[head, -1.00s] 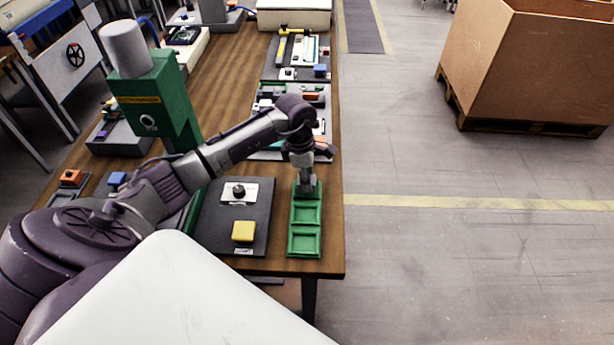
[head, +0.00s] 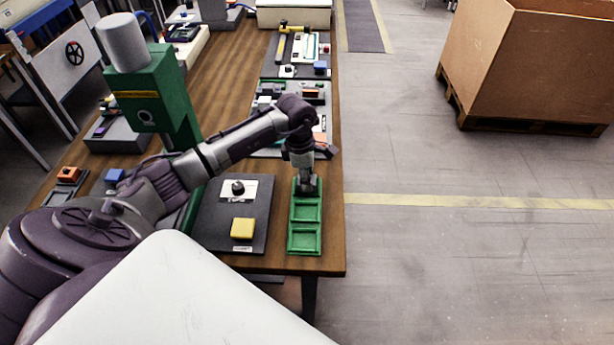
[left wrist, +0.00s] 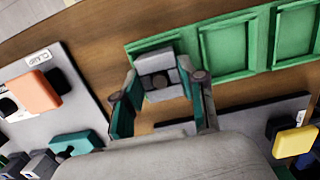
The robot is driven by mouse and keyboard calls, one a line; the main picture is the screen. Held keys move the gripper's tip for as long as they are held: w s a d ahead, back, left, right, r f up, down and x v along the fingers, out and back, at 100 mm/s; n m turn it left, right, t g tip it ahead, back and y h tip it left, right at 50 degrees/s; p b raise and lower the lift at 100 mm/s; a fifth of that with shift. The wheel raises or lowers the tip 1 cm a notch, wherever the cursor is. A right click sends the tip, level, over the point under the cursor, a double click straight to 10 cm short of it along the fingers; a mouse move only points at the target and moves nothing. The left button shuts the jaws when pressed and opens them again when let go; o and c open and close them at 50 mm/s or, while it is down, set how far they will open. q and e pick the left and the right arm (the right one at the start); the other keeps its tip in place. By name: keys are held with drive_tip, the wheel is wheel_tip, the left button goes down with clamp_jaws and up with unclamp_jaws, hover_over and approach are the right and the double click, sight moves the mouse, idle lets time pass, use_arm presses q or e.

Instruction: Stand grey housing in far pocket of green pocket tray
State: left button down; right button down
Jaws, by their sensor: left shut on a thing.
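The green pocket tray (head: 304,222) lies along the right edge of the table, with its middle and near pockets empty. My left gripper (head: 307,188) is at the tray's far pocket, pointing down. I cannot tell whether the housing touches the pocket floor. My right gripper is not in view.
A dark board with a yellow block (head: 242,229) and a white plate with a dark knob (head: 238,188) lies left of the tray. A green press (head: 150,95) stands farther left. In the left wrist view an orange block (left wrist: 34,93) is on another board.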

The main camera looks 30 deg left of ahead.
use_arm(q)
drive_tip(key=shift+f, duration=0.15)
drive_tip(key=c, duration=0.6)
unclamp_jaws()
drive_tip(key=r, duration=0.8)
drive_tip(key=a+r, duration=0.1)
drive_tip(key=r, duration=0.3)
drive_tip(key=shift+s+a, duration=0.1)
drive_tip(key=shift+s, duration=0.3)
drive_tip(key=shift+f, duration=0.1)
